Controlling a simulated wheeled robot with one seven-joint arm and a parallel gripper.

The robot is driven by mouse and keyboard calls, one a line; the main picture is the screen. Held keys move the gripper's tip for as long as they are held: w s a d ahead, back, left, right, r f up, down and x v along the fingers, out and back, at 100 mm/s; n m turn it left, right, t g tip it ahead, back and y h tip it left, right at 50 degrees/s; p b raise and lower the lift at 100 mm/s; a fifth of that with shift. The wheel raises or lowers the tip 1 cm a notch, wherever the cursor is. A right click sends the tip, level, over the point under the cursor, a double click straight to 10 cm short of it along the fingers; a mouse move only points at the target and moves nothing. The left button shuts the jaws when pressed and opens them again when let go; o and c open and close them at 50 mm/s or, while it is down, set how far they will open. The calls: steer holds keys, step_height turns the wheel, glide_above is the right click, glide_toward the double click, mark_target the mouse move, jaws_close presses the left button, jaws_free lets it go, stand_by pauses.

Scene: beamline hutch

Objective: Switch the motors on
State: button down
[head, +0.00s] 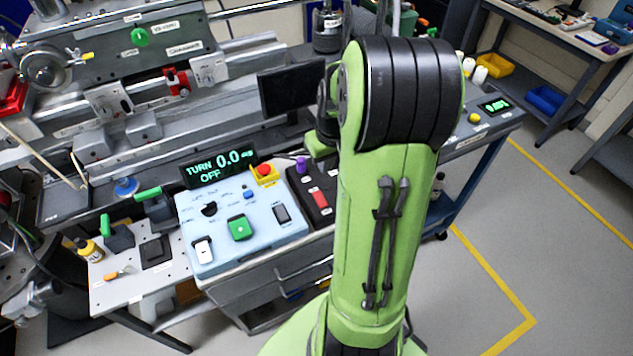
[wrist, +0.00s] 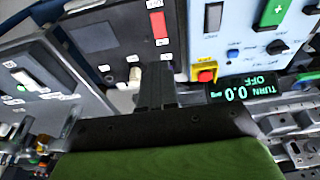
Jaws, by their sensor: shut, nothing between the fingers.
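A light-blue control panel (head: 215,262) stands on the bench, with a green square button (head: 239,228), a black rotary knob (head: 209,209), a small blue button and rocker switches. A display (head: 217,169) behind it reads "TURN OFF 0.0". Beside the panel is a dark box (head: 326,217) with a red switch (head: 320,198); the red switch also shows in the wrist view (wrist: 158,25). Labels are too small to read. My gripper (wrist: 155,68) is shut and empty, over the dark box's edge near the panel. In the head view my arm hides it.
A red emergency-stop button (head: 264,170) on a yellow base stands at the panel's back edge, close to my gripper. A dark monitor (head: 291,89) stands behind. A grey side plate (head: 117,285) with small black boxes is left of the panel. The floor at right is clear.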

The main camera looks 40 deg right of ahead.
mark_target(318, 195)
steer(key=b+x, duration=0.3)
steer(key=x, duration=1)
steer(key=shift+f, duration=0.4)
